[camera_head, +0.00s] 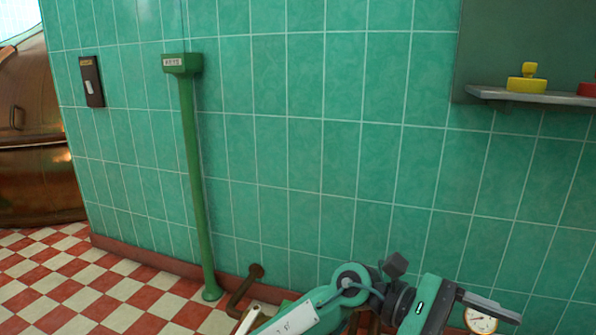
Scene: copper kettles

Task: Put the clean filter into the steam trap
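I cannot make out a clean filter or a steam trap for certain in the head view. My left gripper (492,307) is at the bottom right, on an arm that comes in from the lower left. A dark finger points right, and the rest of the gripper is cut off by the lower edge, so its opening is not clear. A round white-faced gauge (481,321) shows right beside this finger; whether they touch is not clear. My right gripper is not in view.
A grey shelf (560,98) at the upper right holds a yellow knobbed piece (527,80) and a red piece (587,89). A green post (194,180) stands by the tiled wall. A brown pipe or handle (243,290) is low down. A copper kettle (35,175) is at left.

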